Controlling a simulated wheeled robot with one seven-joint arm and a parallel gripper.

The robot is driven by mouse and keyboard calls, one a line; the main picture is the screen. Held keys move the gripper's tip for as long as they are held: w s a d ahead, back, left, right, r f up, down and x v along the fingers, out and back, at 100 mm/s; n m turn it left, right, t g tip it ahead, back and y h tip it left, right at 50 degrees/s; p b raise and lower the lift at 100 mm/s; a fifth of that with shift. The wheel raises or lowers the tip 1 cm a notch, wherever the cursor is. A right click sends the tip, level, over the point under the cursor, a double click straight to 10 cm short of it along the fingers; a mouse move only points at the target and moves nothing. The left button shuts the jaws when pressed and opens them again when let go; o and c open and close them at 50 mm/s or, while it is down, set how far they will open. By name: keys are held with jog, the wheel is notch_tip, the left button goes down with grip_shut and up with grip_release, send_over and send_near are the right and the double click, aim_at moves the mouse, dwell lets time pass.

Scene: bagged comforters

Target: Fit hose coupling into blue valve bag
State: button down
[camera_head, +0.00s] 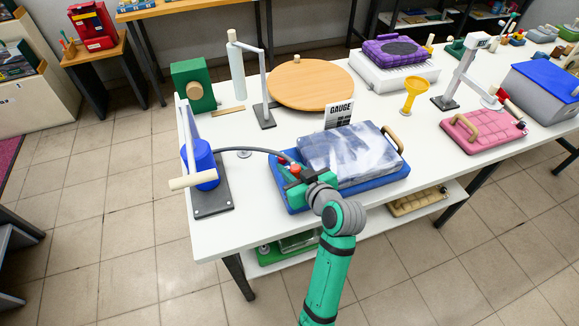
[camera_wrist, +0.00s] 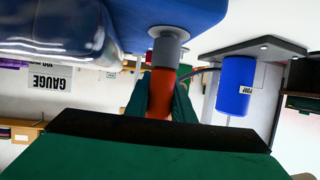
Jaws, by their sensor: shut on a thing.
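The blue valve bag (camera_head: 374,183) lies on the white table, with a clear, wrinkled cover over its bulky contents. Its blue side also fills the top of the wrist view (camera_wrist: 165,12). My green gripper (camera_head: 308,187) is shut on the red hose coupling (camera_head: 296,169) at the bag's near left corner. In the wrist view the red coupling (camera_wrist: 161,92) stands between the fingers, its grey end (camera_wrist: 167,50) in line with a pale round valve (camera_wrist: 169,32) on the bag. They appear to meet; I cannot tell how deeply. A dark hose (camera_head: 258,150) runs to the blue pump (camera_head: 203,165).
A GAUGE sign (camera_head: 340,115) stands behind the bag. A round wooden board (camera_head: 310,83), a yellow funnel (camera_head: 413,95) and a pink bag (camera_head: 483,130) are farther off. The pump's wooden handle (camera_head: 192,181) overhangs the left table edge.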

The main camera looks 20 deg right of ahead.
aim_at(298, 170)
jog(key=shift+f, duration=0.2)
jog(key=c, duration=0.8)
grip_release()
jog(key=shift+s+d+r, duration=0.25)
jog(key=shift+s+r, duration=0.75)
jog(key=shift+s, duration=0.15)
jog(key=shift+s+d+r, duration=0.2)
jog(key=shift+s+r, duration=0.75)
jog(key=shift+s, duration=0.15)
jog(key=shift+s, duration=0.1)
jog(key=v, duration=1)
jog(key=shift+s+r, duration=0.2)
jog(key=shift+s, duration=0.05)
